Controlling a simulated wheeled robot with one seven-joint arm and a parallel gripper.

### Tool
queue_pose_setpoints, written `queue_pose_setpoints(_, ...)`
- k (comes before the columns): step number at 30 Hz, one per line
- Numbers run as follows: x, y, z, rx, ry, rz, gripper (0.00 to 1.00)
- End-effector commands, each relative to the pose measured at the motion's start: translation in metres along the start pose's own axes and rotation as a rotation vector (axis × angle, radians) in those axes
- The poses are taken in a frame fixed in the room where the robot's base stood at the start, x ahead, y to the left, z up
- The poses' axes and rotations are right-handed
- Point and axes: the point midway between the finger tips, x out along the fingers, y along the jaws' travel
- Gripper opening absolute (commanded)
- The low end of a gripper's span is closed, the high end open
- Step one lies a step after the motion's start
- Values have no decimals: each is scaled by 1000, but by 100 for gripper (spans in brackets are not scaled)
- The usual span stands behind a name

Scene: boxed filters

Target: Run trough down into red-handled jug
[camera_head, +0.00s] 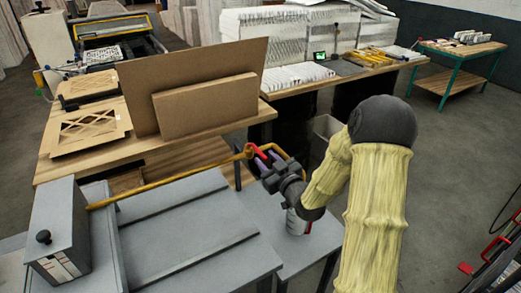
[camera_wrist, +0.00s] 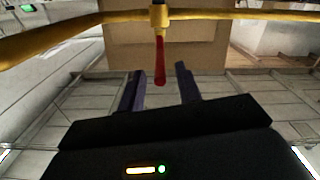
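A yellow pipe (camera_head: 170,178) runs along the back of the grey trough bench (camera_head: 190,225) and bends near my gripper. A red lever (camera_head: 257,154) sits on the pipe. In the wrist view the lever (camera_wrist: 160,62) hangs from a yellow fitting (camera_wrist: 159,15). My gripper (camera_head: 272,160) is open, its two purple fingers apart on either side of the lever's tip. I see no contact, and depth is hard to judge. A pale jug (camera_head: 297,222) with a bit of red stands on the grey side surface below my wrist, partly hidden by my arm.
A grey box (camera_head: 58,235) with a black knob stands at the bench's left end. Behind, a wooden table (camera_head: 185,150) holds brown boards. A bin (camera_head: 326,130) stands behind my arm. Open floor (camera_head: 440,150) lies to the right.

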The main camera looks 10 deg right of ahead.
Motion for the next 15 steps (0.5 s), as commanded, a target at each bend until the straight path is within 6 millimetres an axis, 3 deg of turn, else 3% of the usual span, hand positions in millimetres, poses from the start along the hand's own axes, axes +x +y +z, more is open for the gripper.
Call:
queue_pose_setpoints(6,34,0,-1,1,0,-1,34)
queue_pose_setpoints(15,44,0,0,0,0,1,34)
